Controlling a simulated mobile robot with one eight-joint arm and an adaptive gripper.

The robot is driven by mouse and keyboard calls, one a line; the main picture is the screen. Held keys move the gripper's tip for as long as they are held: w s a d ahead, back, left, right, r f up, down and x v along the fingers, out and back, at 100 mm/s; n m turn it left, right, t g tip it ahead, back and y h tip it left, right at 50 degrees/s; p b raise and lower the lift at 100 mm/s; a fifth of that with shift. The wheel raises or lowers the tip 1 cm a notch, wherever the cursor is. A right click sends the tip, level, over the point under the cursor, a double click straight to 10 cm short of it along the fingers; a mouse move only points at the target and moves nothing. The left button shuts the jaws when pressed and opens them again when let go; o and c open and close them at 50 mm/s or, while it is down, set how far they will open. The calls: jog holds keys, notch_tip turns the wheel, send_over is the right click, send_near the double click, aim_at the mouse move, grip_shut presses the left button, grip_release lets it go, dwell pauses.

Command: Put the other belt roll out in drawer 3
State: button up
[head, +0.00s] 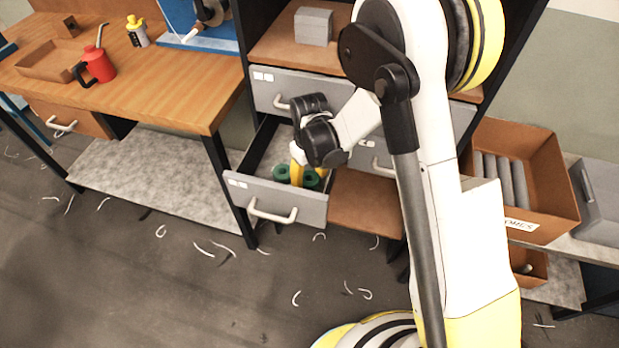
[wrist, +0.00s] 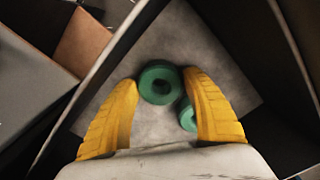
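The open lower-left drawer (head: 275,201) holds two green belt rolls. One green roll (head: 281,173) shows left of my gripper in the head view and the other roll (head: 312,180) shows beside the fingers. In the wrist view a fuller roll (wrist: 147,80) lies between the tips of my gripper (wrist: 163,79), and a second roll (wrist: 186,118) is partly hidden by the right finger. My yellow fingers (head: 307,176) reach down into the drawer, spread apart. I cannot tell whether the right finger touches a roll. The drawer's label is too small to read.
A closed drawer (head: 283,92) sits directly above the open one. A workbench (head: 185,90) with a red oil can (head: 98,65) stands left. A brown bin (head: 535,195) of grey rolls stands right. White scraps litter the floor.

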jog(key=shift+o, duration=0.6)
jog(key=shift+r, duration=0.1)
jog(key=shift+r+p, duration=0.2)
jog(key=shift+p, duration=0.1)
notch_tip(320, 180, up, 12)
jog(key=p, duration=0.5)
notch_tip(320, 180, up, 7)
jog(key=m+t, duration=0.1)
send_over(310, 178)
jog(key=s+d, duration=0.2)
jog(key=d, duration=0.1)
jog(key=s+d+r+m+t, duration=0.5)
jog(key=s+d+r, duration=0.7)
jog(key=s, duration=0.3)
jog(key=shift+s+d+r+m+t, duration=0.15)
jog(key=shift+s+r+m+t, duration=0.25)
jog(key=shift+t, duration=0.2)
